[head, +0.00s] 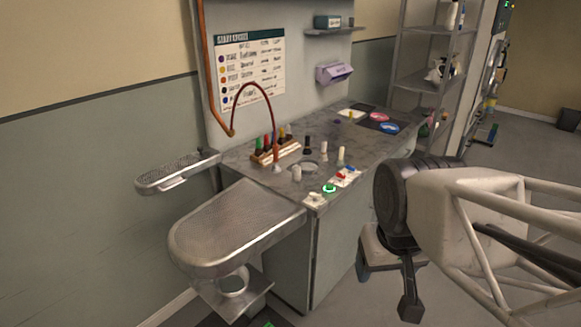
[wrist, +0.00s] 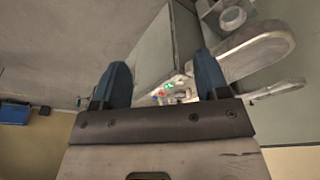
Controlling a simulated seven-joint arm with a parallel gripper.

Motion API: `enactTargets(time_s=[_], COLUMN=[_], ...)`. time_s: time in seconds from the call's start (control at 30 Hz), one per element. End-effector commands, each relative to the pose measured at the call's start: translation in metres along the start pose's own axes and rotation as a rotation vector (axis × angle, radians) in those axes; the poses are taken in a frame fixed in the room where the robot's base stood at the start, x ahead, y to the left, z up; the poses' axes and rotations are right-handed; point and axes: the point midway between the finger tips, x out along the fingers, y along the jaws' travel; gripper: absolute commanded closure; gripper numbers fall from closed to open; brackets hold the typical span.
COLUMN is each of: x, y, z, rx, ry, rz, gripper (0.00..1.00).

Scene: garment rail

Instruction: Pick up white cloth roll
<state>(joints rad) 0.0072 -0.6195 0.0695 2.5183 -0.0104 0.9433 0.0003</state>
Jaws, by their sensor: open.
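My gripper (head: 388,287) hangs at the right of the head view, beside the workbench and apart from it. In the wrist view its two blue fingers (wrist: 161,72) are spread with nothing between them. I cannot tell for sure which thing is the white cloth roll. A short pale cylinder (head: 297,173) stands on the bench top near its front. A pale ring-shaped thing (head: 233,285) sits on the low bracket under the metal board; it also shows in the wrist view (wrist: 232,18). My gripper touches neither.
The workbench (head: 235,158) carries a rack of coloured bottles (head: 274,150), small upright containers (head: 341,154) and a green-lit button (head: 329,188). A rounded metal board (head: 230,228) juts out at the front left. Shelves (head: 414,82) stand behind. Floor is open at right.

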Motion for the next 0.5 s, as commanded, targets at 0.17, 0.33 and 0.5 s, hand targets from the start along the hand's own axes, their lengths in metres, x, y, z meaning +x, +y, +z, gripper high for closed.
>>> enactTargets(time_s=[0.17, 0.33, 0.5], x=[-0.004, -0.009, -0.011], y=[-0.001, -0.002, -0.004], z=[-0.025, -0.062, -0.103], rx=[-0.05, -0.126, -0.213], ry=[-0.009, -0.022, -0.035], rz=[-0.001, -0.004, -0.007], gripper=[0.32, 0.32, 0.32])
